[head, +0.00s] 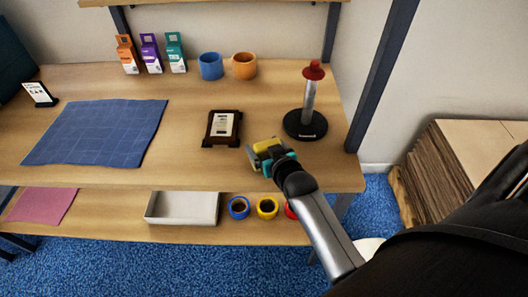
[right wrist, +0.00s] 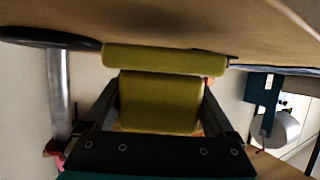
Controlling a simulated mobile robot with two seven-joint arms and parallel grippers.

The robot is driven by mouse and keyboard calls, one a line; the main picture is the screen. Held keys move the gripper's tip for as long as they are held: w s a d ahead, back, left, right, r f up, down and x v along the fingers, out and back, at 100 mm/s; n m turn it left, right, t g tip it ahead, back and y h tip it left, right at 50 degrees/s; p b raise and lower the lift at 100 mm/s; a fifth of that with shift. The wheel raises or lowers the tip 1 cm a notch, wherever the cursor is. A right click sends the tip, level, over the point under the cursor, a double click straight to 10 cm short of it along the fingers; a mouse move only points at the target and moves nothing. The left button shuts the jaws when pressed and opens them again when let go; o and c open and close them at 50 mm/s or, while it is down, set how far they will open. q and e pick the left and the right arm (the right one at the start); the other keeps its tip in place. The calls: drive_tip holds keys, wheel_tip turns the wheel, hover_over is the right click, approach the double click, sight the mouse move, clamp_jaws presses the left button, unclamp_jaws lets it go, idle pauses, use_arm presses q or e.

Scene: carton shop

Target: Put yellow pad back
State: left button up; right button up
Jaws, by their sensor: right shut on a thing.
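My right gripper (head: 272,156) is shut on the yellow pad (head: 267,146) over the front right part of the wooden table. In the right wrist view the yellow pad (right wrist: 160,102) sits between the two dark fingers, with a yellow bar-shaped part (right wrist: 165,59) beyond it. Whether the pad touches the tabletop I cannot tell. A dark brown holder with a pale label (head: 222,127) lies on the table just left of the gripper. My left gripper is not in view.
A round black stand with a red-topped grey post (head: 306,123) is behind and right of the gripper. A blue mat (head: 98,133) lies left. Blue (head: 210,66) and orange cups (head: 244,66) stand at the back beside small boxes. A white tray (head: 182,209) is on the lower shelf.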

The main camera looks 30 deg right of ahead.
drive_tip(key=shift+f, duration=0.9)
drive_tip(key=shift+f, duration=0.15)
drive_tip(key=o, duration=0.9)
drive_tip(key=shift+s+r, duration=0.2)
drive_tip(key=shift+s, duration=0.05)
drive_tip(key=p+v, duration=0.2)
drive_tip(key=v, duration=0.9)
drive_tip(key=shift+s+r, duration=0.15)
drive_tip(key=shift+a, duration=0.1)
